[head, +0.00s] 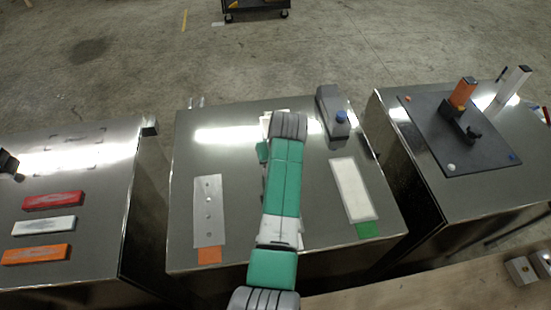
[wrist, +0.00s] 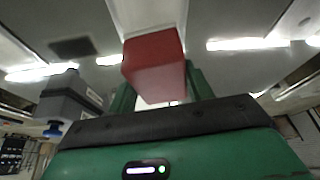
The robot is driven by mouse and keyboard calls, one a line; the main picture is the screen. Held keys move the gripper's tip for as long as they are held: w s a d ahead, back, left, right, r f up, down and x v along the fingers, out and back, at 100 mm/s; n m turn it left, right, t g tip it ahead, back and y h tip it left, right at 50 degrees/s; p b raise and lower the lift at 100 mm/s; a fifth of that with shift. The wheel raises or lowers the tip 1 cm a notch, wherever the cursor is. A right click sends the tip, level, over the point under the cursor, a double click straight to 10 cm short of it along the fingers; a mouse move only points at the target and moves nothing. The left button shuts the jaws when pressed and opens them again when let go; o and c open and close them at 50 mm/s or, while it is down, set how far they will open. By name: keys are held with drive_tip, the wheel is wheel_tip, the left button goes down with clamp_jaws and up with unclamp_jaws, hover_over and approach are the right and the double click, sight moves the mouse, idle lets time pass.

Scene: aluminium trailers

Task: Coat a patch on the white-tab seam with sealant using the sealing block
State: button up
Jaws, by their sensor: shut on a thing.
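My gripper (wrist: 157,88) is shut on a red block (wrist: 152,62), which sits between its green fingers in the wrist view. In the head view my arm hides the block and most of the gripper, over the middle of the centre steel trailer (head: 225,130). A grey strip with an orange tab (head: 209,255) lies left of the arm, and a white strip (head: 352,188) with a green tab (head: 368,230) lies right. The white-tab seam cannot be made out; the arm covers the area between these strips. I cannot tell whether the red block touches anything.
A grey item with a blue knob (head: 331,108) stands at the back right of the trailer. Red (head: 53,201), white (head: 43,226) and orange bars (head: 36,254) lie on the left trailer. A dark board (head: 430,135) with an orange-topped upright lies on the right trailer. Gaps separate the trailers.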

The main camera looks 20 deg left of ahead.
drive_tip(key=shift+d+r+p, duration=0.1)
drive_tip(key=shift+r+p, duration=2.3)
drive_tip(key=shift+r, duration=1.05)
